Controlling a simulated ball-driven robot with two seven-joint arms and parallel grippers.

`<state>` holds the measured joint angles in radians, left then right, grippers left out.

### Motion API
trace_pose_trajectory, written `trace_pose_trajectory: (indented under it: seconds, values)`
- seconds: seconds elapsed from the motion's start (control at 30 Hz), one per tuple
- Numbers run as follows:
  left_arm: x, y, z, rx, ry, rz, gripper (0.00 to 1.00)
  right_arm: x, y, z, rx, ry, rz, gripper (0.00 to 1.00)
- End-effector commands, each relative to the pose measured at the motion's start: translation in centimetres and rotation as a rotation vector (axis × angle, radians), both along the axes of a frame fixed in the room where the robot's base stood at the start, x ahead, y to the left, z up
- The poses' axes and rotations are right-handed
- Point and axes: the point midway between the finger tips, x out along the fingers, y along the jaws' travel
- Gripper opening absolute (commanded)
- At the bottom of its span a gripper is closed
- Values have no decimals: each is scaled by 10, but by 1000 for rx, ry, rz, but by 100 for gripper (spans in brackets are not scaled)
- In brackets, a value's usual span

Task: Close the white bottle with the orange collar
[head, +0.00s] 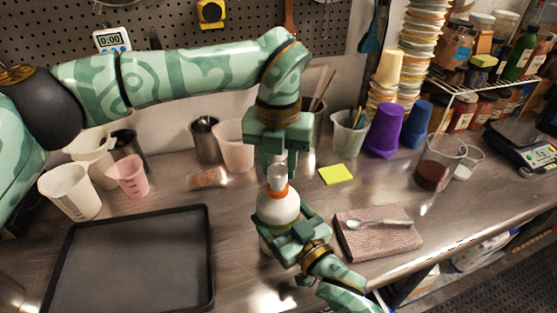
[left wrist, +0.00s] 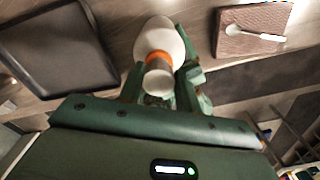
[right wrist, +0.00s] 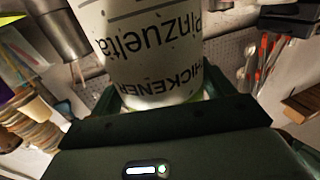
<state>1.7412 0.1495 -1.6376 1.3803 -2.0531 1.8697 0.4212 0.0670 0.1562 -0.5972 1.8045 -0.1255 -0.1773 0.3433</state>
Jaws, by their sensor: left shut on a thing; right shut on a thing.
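The white bottle (head: 277,208) stands upright on the steel bench, its orange collar (head: 278,190) at the neck. My right gripper (head: 284,232) is shut on the bottle's body from the front right. The bottle's printed label (right wrist: 155,45) fills the upper middle of the right wrist view. My left gripper (head: 277,162) points down from above, shut on a pale greyish cap (head: 277,177). In the left wrist view the cap (left wrist: 158,80) lines up with the orange collar (left wrist: 158,57), right at it. I cannot tell whether the cap is seated or only touching.
A dark tray (head: 130,265) lies at left. A spoon (head: 375,223) rests on a folded pinkish cloth (head: 365,240) to the right. A yellow note (head: 336,174), a purple cup (head: 384,130) and beakers stand behind. Bare bench lies between the tray and bottle.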

Motion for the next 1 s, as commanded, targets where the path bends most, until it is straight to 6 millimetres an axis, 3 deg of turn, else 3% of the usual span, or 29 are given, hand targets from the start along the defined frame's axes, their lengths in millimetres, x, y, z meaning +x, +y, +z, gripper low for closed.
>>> trace_pose_trajectory:
  seconds: [0.23,0.27,0.37,0.47,1.0]
  values:
    - [0,0,-5,0,0,-1,13,0,0,0,-1,1,0,40]
    - [0,0,-6,0,0,-1,13,0,0,0,-1,1,0,17]
    - [0,0,-5,1,-1,-35,13,0,0,0,-1,1,0,17]
    - [0,-1,-5,2,-1,-196,13,0,0,0,-1,0,0,17]
    - [-10,-3,-6,3,0,-1954,13,0,0,-1,-1,1,-1,17]
